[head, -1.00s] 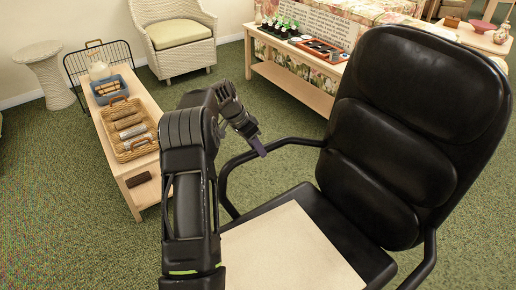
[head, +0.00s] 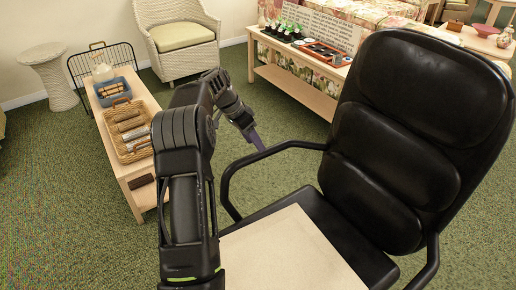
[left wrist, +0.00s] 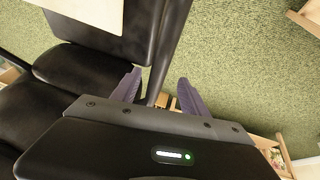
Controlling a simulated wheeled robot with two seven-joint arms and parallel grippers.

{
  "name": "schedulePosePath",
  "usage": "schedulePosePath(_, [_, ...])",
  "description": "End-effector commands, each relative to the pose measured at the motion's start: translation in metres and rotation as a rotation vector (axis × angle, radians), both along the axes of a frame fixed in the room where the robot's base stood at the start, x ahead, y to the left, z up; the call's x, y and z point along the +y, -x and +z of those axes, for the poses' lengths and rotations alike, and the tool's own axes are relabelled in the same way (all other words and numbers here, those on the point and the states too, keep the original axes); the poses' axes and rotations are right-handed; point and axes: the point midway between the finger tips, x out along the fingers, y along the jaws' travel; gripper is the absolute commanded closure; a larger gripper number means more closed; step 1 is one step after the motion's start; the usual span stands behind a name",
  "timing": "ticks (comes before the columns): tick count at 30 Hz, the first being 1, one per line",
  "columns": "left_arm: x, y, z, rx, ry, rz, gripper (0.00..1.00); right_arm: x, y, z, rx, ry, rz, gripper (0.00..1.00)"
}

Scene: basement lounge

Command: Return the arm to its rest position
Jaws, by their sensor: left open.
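My left arm comes in from the lower left of the head view and bends over at the top. My left gripper (head: 256,141) points down beside the armrest of the black chair (head: 395,140). In the left wrist view its two purple fingers (left wrist: 158,92) are apart with nothing held between them. The chair's armrest bar passes behind the gap between the fingers; I cannot tell how close it is. A pale board (head: 292,255) lies on the chair seat. My right gripper does not show in either view.
A low wooden bench (head: 139,168) on the left bears a wicker basket (head: 141,155) and a blue basket (head: 112,98). A long wooden table (head: 290,84) stands at the back. A wicker armchair (head: 181,50) is behind. Green carpet (head: 75,215) is clear at the lower left.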

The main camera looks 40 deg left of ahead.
Motion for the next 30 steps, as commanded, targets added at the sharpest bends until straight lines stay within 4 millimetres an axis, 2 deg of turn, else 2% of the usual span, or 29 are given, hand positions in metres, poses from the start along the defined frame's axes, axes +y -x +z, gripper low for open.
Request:
schedulePosePath(3, [0.005, 0.005, 0.015, -0.001, -0.002, 0.001, 0.48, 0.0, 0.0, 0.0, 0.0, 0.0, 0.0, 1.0])
schedulePosePath(6, [0.007, 0.008, 0.022, 0.0, -0.001, 0.0, 0.48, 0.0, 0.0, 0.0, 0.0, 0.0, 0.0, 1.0])
schedulePosePath(25, [0.007, 0.009, 0.025, 0.0, 0.0, 0.001, 0.48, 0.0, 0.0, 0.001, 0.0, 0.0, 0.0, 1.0])
schedulePosePath(30, [0.007, 0.009, 0.041, 0.0, 0.0, 0.001, 0.48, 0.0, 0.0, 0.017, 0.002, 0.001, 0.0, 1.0])
